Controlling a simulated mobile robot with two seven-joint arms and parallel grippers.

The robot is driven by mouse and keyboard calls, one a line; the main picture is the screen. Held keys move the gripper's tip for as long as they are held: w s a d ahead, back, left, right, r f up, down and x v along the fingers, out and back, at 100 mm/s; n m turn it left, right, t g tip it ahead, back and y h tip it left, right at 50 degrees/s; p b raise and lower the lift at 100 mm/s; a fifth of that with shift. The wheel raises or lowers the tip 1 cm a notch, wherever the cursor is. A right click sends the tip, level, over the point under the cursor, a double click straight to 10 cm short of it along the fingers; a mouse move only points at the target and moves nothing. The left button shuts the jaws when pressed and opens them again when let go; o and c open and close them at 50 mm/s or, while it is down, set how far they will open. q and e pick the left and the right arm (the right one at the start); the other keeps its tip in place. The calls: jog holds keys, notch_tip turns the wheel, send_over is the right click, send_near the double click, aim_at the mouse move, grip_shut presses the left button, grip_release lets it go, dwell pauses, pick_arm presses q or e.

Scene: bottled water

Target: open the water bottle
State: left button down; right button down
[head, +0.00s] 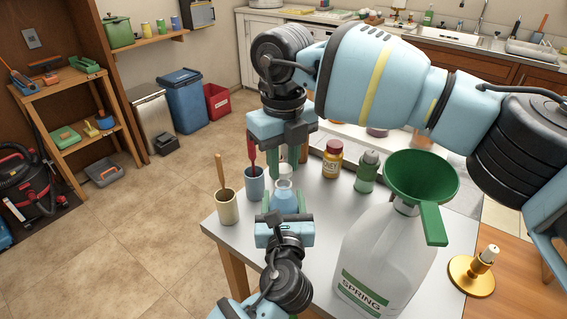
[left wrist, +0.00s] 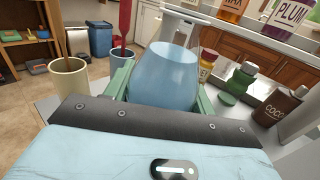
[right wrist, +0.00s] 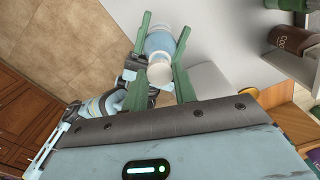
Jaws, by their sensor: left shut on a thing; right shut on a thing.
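The water bottle (head: 285,199) is pale blue, clear and upright over the front left of the table; the left wrist view (left wrist: 165,75) shows its body between green fingers. My left gripper (head: 285,215) is shut on the bottle's body. The white cap (right wrist: 160,74) faces the right wrist camera, with the blue body (right wrist: 160,42) beyond it. My right gripper (head: 289,158) comes from above, its green fingers on either side of the cap, shut on it. I cannot tell whether the cap is loose from the neck.
Two cups, beige (head: 227,208) and blue (head: 255,186), stand left of the bottle. A large jug (head: 385,255) with a green funnel (head: 421,178) stands right. A yellow jar (head: 332,160) and green bottle (head: 367,173) are behind. The table's left edge is close.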

aim_at(283, 168)
jog(key=shift+r, duration=0.25)
jog(key=shift+r, duration=1.95)
pick_arm(q)
jog(key=shift+c, duration=2.2)
grip_release()
jog(key=s, duration=1.2)
jog(key=shift+d, duration=0.2)
pick_arm(e)
jog(key=shift+r, duration=0.45)
